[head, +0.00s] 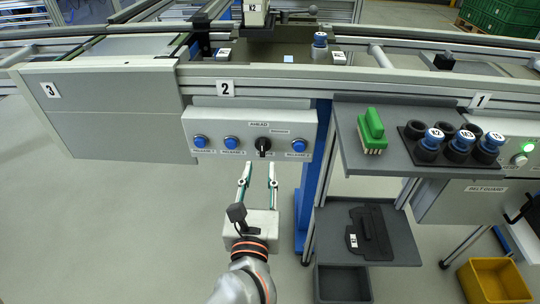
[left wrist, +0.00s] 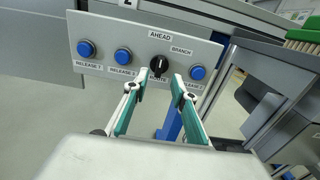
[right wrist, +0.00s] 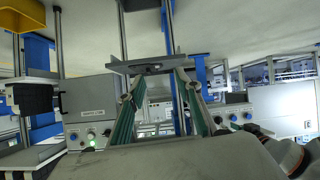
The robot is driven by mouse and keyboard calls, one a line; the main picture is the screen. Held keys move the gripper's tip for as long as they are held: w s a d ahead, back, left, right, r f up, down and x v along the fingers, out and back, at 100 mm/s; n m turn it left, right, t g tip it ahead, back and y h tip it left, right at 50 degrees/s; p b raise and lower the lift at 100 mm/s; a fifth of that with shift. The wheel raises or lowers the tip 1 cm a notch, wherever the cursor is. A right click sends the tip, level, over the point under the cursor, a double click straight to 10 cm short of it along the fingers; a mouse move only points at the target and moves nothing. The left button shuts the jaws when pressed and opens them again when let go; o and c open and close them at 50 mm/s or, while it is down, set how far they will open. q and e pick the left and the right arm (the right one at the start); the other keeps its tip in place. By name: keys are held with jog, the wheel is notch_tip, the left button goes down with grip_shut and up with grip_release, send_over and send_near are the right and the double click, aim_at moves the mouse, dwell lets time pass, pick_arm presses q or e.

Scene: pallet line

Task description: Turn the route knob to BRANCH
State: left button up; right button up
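The route knob (head: 263,146) is a black rotary knob on a grey control panel (head: 222,122) below station 2. In the left wrist view the knob (left wrist: 159,65) sits between the labels AHEAD, above it, and BRANCH, to its upper right. Which label its pointer faces is hard to tell; it looks near upright. My left gripper (head: 259,183) is open and empty, just below and in front of the panel, with its fingertips (left wrist: 154,84) apart on either side of the knob's line, not touching it. My right gripper (right wrist: 155,80) is open and empty, away from this panel.
Blue release buttons (head: 200,142) flank the knob, one close on its right (head: 298,146). A grey shelf (head: 350,145) with a green brush (head: 372,130) and several blue-capped parts stands right of the panel. A blue post (head: 309,190) rises beside it. Floor left is clear.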

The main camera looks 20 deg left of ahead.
aim_at(262, 151)
pick_arm(q)
jog(key=x, duration=0.6)
jog(key=shift+w, duration=0.1)
grip_shut()
